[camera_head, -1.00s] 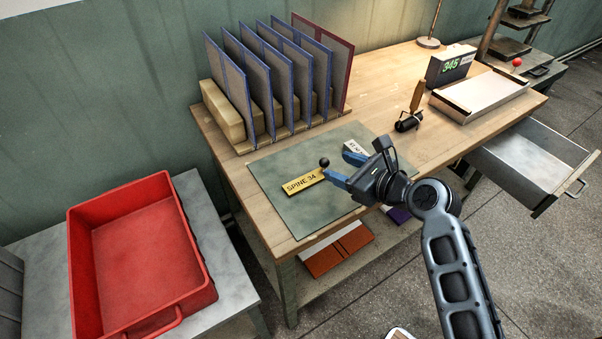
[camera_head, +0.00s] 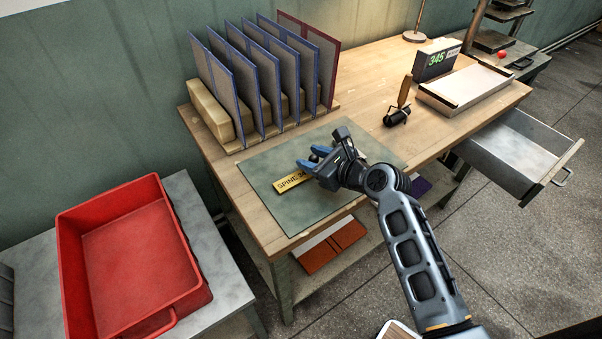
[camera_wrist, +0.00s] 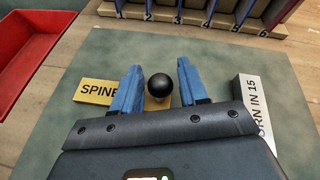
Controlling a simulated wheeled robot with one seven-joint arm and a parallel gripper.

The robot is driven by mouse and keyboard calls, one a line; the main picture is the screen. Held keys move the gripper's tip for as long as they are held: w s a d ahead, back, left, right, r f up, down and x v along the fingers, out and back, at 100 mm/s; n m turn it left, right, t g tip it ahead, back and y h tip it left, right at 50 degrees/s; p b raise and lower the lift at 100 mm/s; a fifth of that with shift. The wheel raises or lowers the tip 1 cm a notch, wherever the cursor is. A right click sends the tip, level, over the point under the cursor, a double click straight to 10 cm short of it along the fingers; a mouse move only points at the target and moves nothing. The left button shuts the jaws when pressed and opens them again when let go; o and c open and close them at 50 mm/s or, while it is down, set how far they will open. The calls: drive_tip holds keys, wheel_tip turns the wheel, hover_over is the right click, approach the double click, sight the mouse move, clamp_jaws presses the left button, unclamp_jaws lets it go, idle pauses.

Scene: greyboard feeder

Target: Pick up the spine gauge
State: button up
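The spine gauge is a yellow plate marked SPINE (camera_head: 290,181), lying flat on the grey-green mat (camera_head: 262,178). In the wrist view its black ball knob (camera_wrist: 159,86) stands between my two blue fingers, with a gap on each side. The plate's left part (camera_wrist: 95,91) shows beyond the left finger. My gripper (camera_head: 312,159) is open over the gauge's right end, which it partly hides in the head view. A white plate marked with "RN IN 15" (camera_wrist: 254,100) lies on the mat just right of the right finger.
A wooden rack (camera_head: 211,110) with upright blue-edged boards stands behind the mat. A red bin (camera_head: 135,250) sits on a side table at left. A dark roller (camera_head: 397,116), a tray (camera_head: 470,88) and a display marked 345 (camera_head: 437,60) stand to the right, above an open drawer (camera_head: 513,150).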

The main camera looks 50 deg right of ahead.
clamp_jaws()
drive_tip(key=shift+r, duration=0.1)
idle(0.4)
